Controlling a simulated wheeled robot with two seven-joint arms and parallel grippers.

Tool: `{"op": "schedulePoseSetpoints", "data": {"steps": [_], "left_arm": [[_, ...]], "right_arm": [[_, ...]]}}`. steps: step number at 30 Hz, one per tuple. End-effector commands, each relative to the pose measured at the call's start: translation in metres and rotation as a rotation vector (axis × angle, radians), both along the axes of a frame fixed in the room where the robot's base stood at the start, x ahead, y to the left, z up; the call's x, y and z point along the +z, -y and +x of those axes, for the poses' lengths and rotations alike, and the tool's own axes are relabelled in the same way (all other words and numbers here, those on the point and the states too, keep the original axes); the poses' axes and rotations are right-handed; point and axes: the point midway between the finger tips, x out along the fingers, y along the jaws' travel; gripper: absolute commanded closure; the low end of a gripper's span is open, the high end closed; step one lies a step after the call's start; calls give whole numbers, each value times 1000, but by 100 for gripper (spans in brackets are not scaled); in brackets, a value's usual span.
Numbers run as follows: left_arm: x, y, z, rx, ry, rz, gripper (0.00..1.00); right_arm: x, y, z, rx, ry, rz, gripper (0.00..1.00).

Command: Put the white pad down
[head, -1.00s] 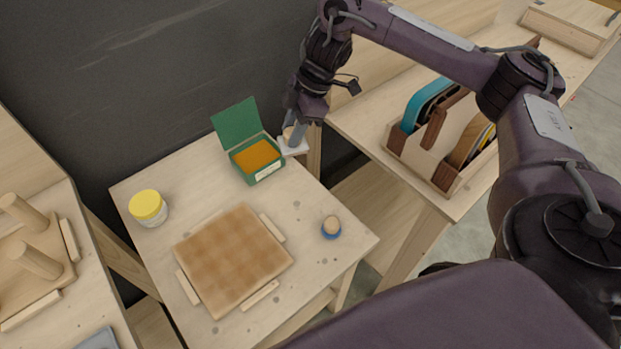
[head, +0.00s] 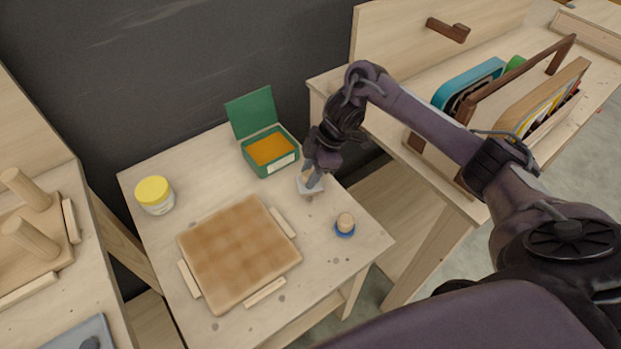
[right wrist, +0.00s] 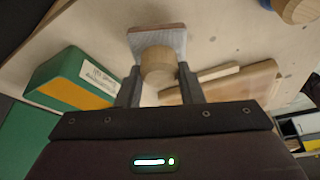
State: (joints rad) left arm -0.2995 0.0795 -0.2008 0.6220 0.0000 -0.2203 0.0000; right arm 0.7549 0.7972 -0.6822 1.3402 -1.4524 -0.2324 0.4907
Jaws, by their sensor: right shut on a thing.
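The white pad (head: 309,189) is a small flat block with a round wooden knob. It is at the right part of the small table, just right of and in front of the green box. My right gripper (head: 311,177) points down and is shut on the pad's knob. In the right wrist view the wooden knob (right wrist: 158,66) sits between the fingers, with the pad (right wrist: 158,38) beyond it. The pad is at or very near the tabletop; I cannot tell whether it touches. My left gripper is not in view.
An open green box (head: 285,163) with orange inside stands behind the pad. A brown square board (head: 238,252), a yellow-lidded jar (head: 155,195) and a blue-based wooden knob (head: 345,226) stand on the small table (head: 200,165). A wooden rack (head: 470,125) stands on the right bench.

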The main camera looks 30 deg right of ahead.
Motion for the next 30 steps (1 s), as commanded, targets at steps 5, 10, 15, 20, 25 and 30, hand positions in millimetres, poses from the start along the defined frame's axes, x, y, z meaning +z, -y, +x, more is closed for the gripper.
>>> {"op": "schedulePoseSetpoints", "data": {"steps": [5,10,15,20,25,30], "left_arm": [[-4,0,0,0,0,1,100],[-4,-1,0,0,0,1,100],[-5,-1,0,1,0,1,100],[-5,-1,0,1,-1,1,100],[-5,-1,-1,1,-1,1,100],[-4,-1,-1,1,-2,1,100]], "right_arm": [[-20,0,0,-2,0,1,91],[-19,0,0,-1,1,1,91],[-24,0,0,-1,0,0,91],[-23,0,0,-1,0,0,46],[-23,0,0,-1,0,0,44],[-20,0,0,0,1,1,44]]}}
